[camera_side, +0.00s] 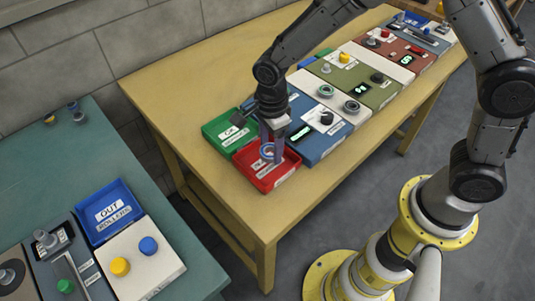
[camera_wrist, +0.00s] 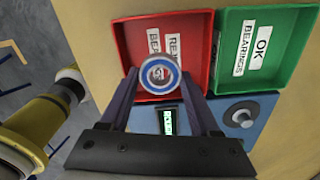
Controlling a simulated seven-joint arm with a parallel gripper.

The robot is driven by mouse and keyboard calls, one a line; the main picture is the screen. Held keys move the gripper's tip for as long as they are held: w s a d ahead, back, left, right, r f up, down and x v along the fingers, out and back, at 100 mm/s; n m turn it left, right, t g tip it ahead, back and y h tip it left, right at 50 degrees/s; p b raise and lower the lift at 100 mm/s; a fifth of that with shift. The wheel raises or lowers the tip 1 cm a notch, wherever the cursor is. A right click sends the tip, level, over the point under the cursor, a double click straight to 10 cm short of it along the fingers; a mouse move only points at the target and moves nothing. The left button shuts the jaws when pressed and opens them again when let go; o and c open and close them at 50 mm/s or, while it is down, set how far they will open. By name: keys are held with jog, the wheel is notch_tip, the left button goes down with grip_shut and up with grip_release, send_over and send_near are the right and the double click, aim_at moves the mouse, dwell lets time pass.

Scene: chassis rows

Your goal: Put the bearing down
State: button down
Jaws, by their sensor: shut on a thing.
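The bearing (camera_wrist: 159,75), a ring with a blue outer band and a pale inner part, sits between the fingertips of my gripper (camera_wrist: 160,82). In the side view the bearing (camera_side: 266,151) is over the red tray (camera_side: 283,176), and my gripper (camera_side: 271,153) points down at it. The gripper is shut on the bearing. In the wrist view the red tray (camera_wrist: 196,27) lies behind the bearing, its label partly hidden by it. I cannot tell the exact height of the bearing above the tray floor. The green tray (camera_wrist: 294,75) marked OK BEARINGS is beside the red one.
In the side view the green tray (camera_side: 209,130) stands behind the red one. A blue panel (camera_side: 334,142) with a lit display adjoins the red tray. More device panels run along the wooden table (camera_side: 200,82). A teal table (camera_side: 105,150) at left holds a blue tray (camera_side: 91,228).

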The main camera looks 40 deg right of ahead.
aim_at(267, 156)
jog(key=shift+w+a+f, duration=0.1)
jog(key=shift+w+f, duration=0.2)
jog(key=shift+f, duration=0.1)
jog(key=shift+w+f, duration=0.1)
jog(key=shift+f, duration=1.55)
jog(key=shift+f, duration=0.15)
jog(key=shift+c, duration=0.6)
grip_release()
